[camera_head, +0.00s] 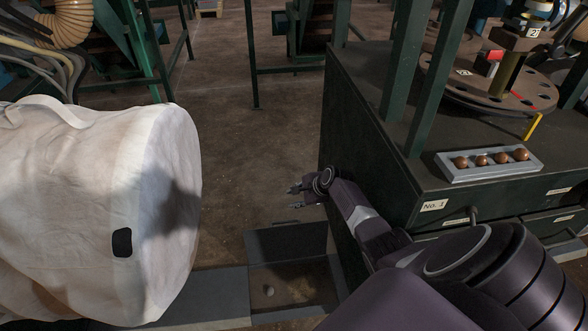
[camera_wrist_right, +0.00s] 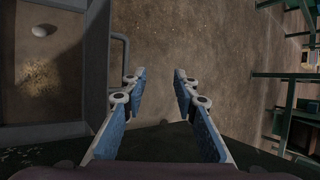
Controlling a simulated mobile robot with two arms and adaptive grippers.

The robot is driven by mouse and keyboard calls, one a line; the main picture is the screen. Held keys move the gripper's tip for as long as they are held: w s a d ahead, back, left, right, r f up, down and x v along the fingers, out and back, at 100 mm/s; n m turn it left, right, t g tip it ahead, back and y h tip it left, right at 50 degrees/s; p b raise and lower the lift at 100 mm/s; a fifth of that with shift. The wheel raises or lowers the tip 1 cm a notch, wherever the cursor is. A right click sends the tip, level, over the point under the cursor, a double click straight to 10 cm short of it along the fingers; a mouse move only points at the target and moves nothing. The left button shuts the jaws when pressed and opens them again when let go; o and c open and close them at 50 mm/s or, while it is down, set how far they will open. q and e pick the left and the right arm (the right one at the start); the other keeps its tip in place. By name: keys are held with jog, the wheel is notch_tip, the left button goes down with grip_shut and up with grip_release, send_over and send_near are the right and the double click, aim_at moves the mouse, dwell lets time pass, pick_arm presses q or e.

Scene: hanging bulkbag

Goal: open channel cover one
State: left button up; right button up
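A grey channel cover (camera_head: 285,240) stands raised at the far side of an open floor channel (camera_head: 292,284), with a small handle on its upper edge. Loose grain and one pale rounded lump lie inside the channel. In the right wrist view, the cover (camera_wrist_right: 97,50) shows edge-on with its bar handle (camera_wrist_right: 124,62), left of the fingers. I see no number on the cover. My right gripper (camera_head: 296,196) is above and beyond the raised cover. Its fingers (camera_wrist_right: 157,80) are spread, empty and apart from the handle. My left gripper is out of view.
A white bulk bag (camera_head: 95,200) hangs at left. A flat grey channel section (camera_head: 215,292) lies left of the opening. A dark green cabinet (camera_head: 375,130) labelled No. 1 stands close on the right, with a tray of brown balls (camera_head: 487,163) on it. Floor beyond the cover is clear.

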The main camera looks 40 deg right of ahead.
jog(key=shift+r, duration=2.15)
